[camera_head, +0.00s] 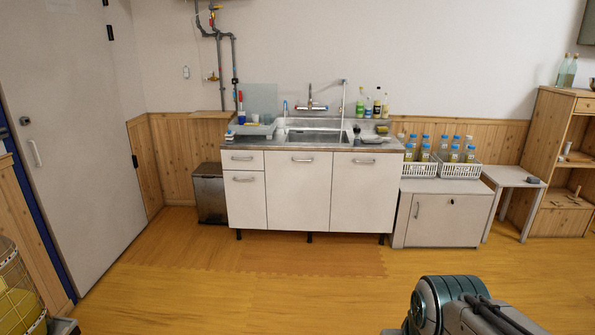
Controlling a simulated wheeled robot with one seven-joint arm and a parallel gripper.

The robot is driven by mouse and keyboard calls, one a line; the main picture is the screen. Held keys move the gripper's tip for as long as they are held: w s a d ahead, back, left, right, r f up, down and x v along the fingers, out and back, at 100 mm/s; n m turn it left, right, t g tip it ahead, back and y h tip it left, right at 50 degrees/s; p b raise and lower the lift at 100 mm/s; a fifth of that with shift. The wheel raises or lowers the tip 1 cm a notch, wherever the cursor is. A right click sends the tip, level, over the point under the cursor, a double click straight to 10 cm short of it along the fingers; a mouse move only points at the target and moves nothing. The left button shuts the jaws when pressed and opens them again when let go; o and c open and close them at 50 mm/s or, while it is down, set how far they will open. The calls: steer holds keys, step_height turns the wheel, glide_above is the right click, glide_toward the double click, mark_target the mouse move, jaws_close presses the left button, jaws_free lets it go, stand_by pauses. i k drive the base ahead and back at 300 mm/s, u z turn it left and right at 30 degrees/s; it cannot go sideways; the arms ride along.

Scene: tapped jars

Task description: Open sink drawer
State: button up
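The sink cabinet (346,188) stands against the far wall, white with a metal top and a sink basin (313,136). Its left column has an upper drawer (242,166) with a bar handle (242,158) and a taller front below it (245,192) with its own handle. Both fronts look closed. Two wider fronts fill the middle and right of the cabinet. Part of my arm shows at the lower right, well in front of the cabinet. My gripper is not in the picture.
A low white cabinet (441,218) on the right carries baskets of bottles (460,170). A small table (513,178) and wooden shelf (553,120) stand farther right. The floor (270,300) before the sink is clear.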

mark_target(248, 151)
steer(key=u, duration=0.15)
steer(key=i, duration=1.6)
steer(key=u, duration=0.35)
steer(key=i, duration=2.95)
steer(key=u, duration=0.15)
